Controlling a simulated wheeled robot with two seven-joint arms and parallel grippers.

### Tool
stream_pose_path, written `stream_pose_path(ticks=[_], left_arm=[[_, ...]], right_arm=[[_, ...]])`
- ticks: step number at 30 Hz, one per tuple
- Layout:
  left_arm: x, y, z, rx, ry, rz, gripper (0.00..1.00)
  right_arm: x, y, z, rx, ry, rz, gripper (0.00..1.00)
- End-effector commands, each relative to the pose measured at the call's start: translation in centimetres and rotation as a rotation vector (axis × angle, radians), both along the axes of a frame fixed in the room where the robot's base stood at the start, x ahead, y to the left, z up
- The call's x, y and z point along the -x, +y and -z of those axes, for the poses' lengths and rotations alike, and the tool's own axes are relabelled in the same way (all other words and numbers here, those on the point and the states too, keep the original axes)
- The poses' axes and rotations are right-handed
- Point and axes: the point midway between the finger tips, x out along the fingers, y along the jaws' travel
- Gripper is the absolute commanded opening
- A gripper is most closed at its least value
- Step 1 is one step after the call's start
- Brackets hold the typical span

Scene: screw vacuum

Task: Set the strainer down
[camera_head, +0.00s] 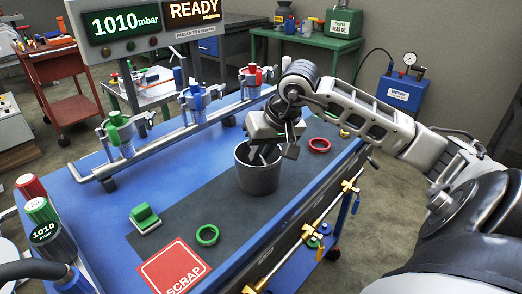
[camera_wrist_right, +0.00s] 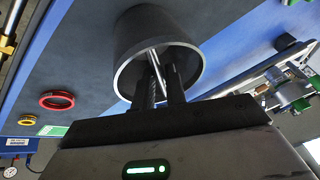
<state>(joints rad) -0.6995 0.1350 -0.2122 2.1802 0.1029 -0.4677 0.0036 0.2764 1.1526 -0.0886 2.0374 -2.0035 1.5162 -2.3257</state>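My right gripper (camera_head: 262,153) points down into the mouth of a grey open pot (camera_head: 258,180) on the dark mat. In the right wrist view its two dark fingers (camera_wrist_right: 164,88) reach into the same pot (camera_wrist_right: 150,38). A slim shiny metal piece (camera_wrist_right: 158,66), possibly the strainer, shows between and beyond the fingers, inside the pot. Whether the fingers press on it or stand beside it is not clear. The pot wall hides its lower part. My left gripper is not in view.
A green ring (camera_head: 207,235), a green block (camera_head: 145,218) and a red SCRAP plate (camera_head: 175,268) lie left of the pot. A red ring (camera_head: 319,145) lies right of it. A rail (camera_head: 170,140) with clamped valves stands behind. The mat around the pot is mostly clear.

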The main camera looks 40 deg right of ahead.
Motion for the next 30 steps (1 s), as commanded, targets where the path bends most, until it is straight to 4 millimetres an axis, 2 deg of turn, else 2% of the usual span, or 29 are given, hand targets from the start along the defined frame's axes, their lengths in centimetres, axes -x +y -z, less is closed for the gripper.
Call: stream_pose_path(ticks=[9, 14, 24, 30], left_arm=[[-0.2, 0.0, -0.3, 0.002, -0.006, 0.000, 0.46], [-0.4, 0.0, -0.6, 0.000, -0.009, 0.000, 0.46], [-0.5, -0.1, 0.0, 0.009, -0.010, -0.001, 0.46], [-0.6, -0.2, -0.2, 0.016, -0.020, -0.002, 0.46]], right_arm=[[0.0, 0.0, -0.1, 0.000, 0.000, 0.000, 0.31], [0.2, -0.1, -0.9, 0.001, -0.002, 0.001, 0.31], [3.1, -0.5, -7.1, 0.005, -0.003, 0.002, 0.31], [4.5, -0.7, -10.0, 0.002, -0.003, 0.001, 0.31]])
